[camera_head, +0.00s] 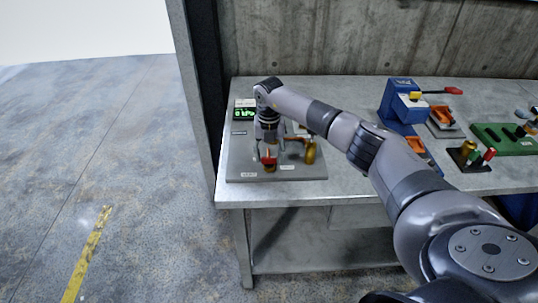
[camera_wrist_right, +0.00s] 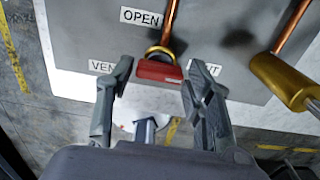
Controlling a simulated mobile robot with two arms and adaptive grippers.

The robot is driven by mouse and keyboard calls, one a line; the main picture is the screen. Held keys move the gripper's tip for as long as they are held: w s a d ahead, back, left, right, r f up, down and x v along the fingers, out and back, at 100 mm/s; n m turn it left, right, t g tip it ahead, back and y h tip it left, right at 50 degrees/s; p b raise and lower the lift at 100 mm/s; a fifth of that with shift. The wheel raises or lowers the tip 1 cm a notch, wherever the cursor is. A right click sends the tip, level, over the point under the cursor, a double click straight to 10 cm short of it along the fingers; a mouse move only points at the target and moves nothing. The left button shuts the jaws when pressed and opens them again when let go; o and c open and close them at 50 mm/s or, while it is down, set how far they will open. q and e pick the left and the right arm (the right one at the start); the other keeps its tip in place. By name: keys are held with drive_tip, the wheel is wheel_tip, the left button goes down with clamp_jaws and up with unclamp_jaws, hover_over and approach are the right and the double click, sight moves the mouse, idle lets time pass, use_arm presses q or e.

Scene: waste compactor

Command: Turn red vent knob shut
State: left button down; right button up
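The red vent knob (camera_wrist_right: 158,71) sits on a brass fitting at the end of a copper pipe on the grey panel (camera_wrist_right: 85,25). In the head view the red knob (camera_head: 268,158) is at the panel's front, just below my right gripper (camera_head: 267,149). In the right wrist view my right gripper (camera_wrist_right: 159,72) is open, one finger on each side of the knob, with gaps visible. An "OPEN" label (camera_wrist_right: 142,17) lies above the knob. Labels to either side are partly hidden by the fingers. My left gripper is not in view.
A second copper pipe with a brass cylinder (camera_wrist_right: 285,80) stands to the right on the panel. A green-lit display (camera_head: 244,113) is at the panel's back left. A blue device (camera_head: 402,105) and a green tray (camera_head: 505,138) stand farther right on the bench.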

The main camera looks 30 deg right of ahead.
sight(269, 157)
drive_tip(key=shift+o, duration=1.3)
wheel_tip(269, 157, up, 12)
drive_tip(key=shift+a+f, duration=0.1)
